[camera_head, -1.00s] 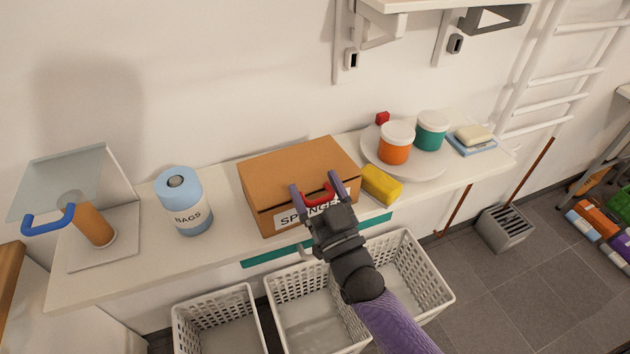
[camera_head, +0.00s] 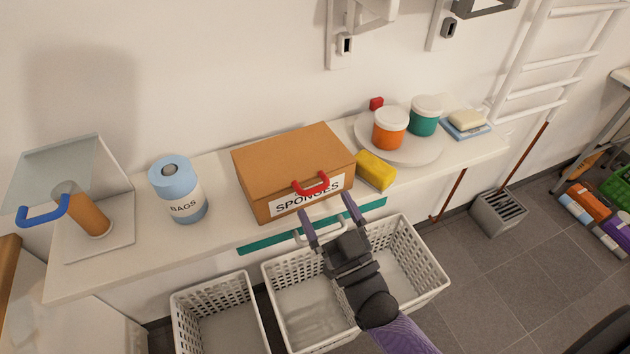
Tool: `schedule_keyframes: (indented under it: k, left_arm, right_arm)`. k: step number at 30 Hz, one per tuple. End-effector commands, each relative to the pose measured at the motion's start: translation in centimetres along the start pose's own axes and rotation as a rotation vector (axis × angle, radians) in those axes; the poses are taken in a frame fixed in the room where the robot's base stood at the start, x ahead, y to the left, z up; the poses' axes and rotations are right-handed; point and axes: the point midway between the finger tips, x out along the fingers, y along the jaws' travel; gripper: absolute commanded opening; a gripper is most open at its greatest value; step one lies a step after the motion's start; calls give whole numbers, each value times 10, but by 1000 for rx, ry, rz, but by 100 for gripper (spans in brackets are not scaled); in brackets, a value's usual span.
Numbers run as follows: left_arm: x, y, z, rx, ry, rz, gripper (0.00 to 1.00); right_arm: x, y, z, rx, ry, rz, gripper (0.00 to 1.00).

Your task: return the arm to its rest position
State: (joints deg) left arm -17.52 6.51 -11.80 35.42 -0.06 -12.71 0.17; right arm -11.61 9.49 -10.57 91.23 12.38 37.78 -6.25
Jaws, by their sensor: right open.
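My right gripper (camera_head: 328,217) is open and empty, in front of the shelf's front edge and above the white baskets. The brown box labelled SPONGES (camera_head: 290,168) sits closed on the shelf, with a red handle (camera_head: 311,184) at its front. A gap shows between my fingertips and the handle. My right arm comes in from the bottom right in a purple sleeve. My left gripper is not in view.
The white shelf (camera_head: 235,223) also holds a blue bag canister (camera_head: 178,188), a yellow sponge (camera_head: 376,170) and a round tray (camera_head: 430,151) with orange (camera_head: 390,129) and green (camera_head: 424,117) tubs. White baskets (camera_head: 427,274) stand below. Open floor (camera_head: 500,290) lies right.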

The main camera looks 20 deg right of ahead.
Motion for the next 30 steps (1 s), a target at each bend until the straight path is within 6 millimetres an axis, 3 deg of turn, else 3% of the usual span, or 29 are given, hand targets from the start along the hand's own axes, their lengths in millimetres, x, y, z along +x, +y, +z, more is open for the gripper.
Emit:
schedule_keyframes:
  k: [3, 6, 20, 23, 25, 27, 29, 30]
  left_arm:
    - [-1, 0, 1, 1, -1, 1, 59]
    - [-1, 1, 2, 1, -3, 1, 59]
    - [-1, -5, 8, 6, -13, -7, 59]
    - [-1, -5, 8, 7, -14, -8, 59]
    - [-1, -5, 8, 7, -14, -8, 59]
    - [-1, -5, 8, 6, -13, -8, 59]
    - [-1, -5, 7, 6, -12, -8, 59]
    - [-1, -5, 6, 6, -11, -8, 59]
  right_arm:
    - [-24, 0, 1, 1, -4, 1, 100]
    - [-35, 0, 1, 1, -3, 1, 100]
    - [-38, 0, 2, 0, -6, 0, 100]
    - [-51, -1, 33, -7, -136, -10, 100]
    - [-80, -2, 81, -18, -351, -25, 100]
    - [-130, -3, 135, -31, -631, -42, 100]
    - [-183, -3, 173, -41, -873, -55, 100]
    - [-222, -3, 192, -48, -1033, -62, 100]
